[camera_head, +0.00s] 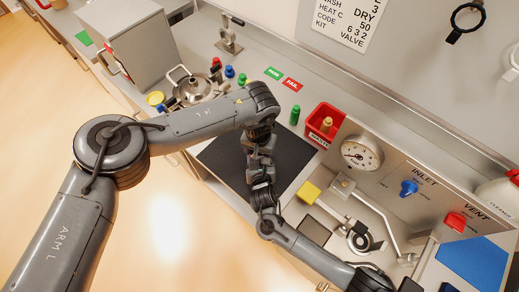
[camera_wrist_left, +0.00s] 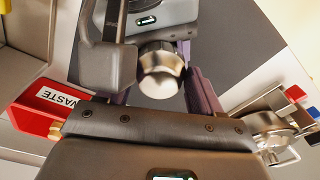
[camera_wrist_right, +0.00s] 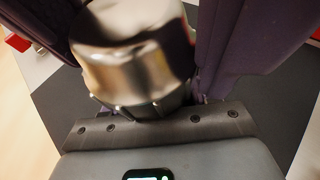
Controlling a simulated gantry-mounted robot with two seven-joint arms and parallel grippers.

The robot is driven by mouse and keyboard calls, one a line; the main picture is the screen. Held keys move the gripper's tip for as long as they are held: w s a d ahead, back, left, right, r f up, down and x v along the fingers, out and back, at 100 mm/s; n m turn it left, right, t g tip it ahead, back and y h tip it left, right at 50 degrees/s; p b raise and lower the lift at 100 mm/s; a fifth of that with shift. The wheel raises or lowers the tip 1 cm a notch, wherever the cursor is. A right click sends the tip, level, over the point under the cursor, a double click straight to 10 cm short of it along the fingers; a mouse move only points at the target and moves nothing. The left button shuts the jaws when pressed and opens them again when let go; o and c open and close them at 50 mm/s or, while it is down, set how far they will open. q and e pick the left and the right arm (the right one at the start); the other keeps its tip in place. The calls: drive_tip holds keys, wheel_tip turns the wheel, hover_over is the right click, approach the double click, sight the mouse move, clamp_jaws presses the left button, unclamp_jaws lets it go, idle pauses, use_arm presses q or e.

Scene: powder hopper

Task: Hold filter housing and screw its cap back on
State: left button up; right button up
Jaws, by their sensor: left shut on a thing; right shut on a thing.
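The filter housing (camera_wrist_left: 160,75), a shiny metal cylinder, sits between the purple fingers of my left gripper (camera_head: 262,148) in the left wrist view. My right gripper (camera_head: 262,184) faces it from the other side. In the right wrist view the shiny housing (camera_wrist_right: 135,45) fills the space between the fingers, and a notched collar that looks like the cap (camera_wrist_right: 140,104) lies close to the palm. Both grippers are shut and meet above the dark mat (camera_head: 290,158). Fingers hide the joint, so I cannot tell how the threads sit.
A red waste bin (camera_head: 313,134) holding a tan piece stands right of the mat, with a green bottle (camera_head: 295,115) beside it. A metal pot (camera_head: 193,88) stands at the left.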

use_arm(q)
drive_tip(key=shift+w+r, duration=0.15)
drive_tip(key=shift+r, duration=0.05)
idle(1.1)
drive_tip(key=shift+f, duration=0.65)
drive_tip(key=shift+f, duration=0.25)
drive_tip(key=shift+c, duration=1.3)
drive_tip(key=shift+s, duration=0.25)
drive_tip(key=shift+s+r, duration=0.3)
drive_tip(key=shift+r, duration=0.05)
drive_tip(key=shift+s+d+r+t, duration=0.1)
drive_tip(key=shift+d+r+t, duration=0.05)
drive_tip(key=shift+r+t, duration=0.3)
drive_tip(key=shift+w+a, duration=0.2)
drive_tip(key=shift+w, duration=0.05)
